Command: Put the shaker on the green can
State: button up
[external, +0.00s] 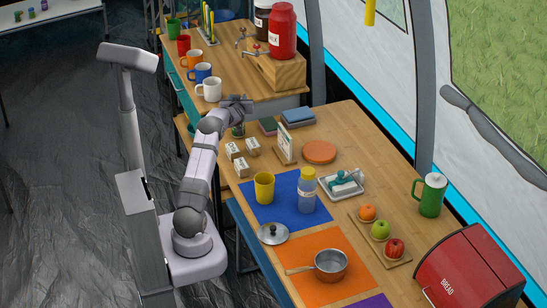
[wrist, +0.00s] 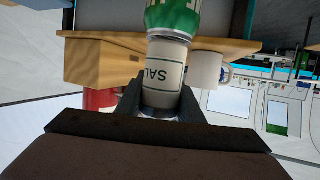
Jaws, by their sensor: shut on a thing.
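The shaker (wrist: 163,78) is pale with a dark-lined label whose letters start "SAL", upside down in the wrist view. My gripper (wrist: 160,105) is shut on it, one dark finger on each side. It also shows in the external view (external: 237,103), over the back left part of the table. The green can (wrist: 172,16) has a silver rim and lies in line with the shaker's far end, under it. I cannot tell whether they touch. In the external view the green can (external: 238,130) is partly hidden below my gripper, and the shaker is mostly hidden.
White cartons (external: 233,150) and a standing card (external: 285,144) are close to the can. Blue and green books (external: 298,116) lie to the right. A white mug (external: 208,90) and a wooden block (external: 276,72) with a red jar (external: 282,32) stand behind.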

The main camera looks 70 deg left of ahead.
jog(key=shift+f, duration=0.1)
jog(key=o, duration=1.1)
jog(key=shift+f, duration=0.1)
jog(key=shift+v, duration=0.95)
jog(key=b+v, duration=0.1)
jog(key=v, duration=0.9)
jog(key=shift+r, duration=0.25)
jog(key=shift+d, duration=0.1)
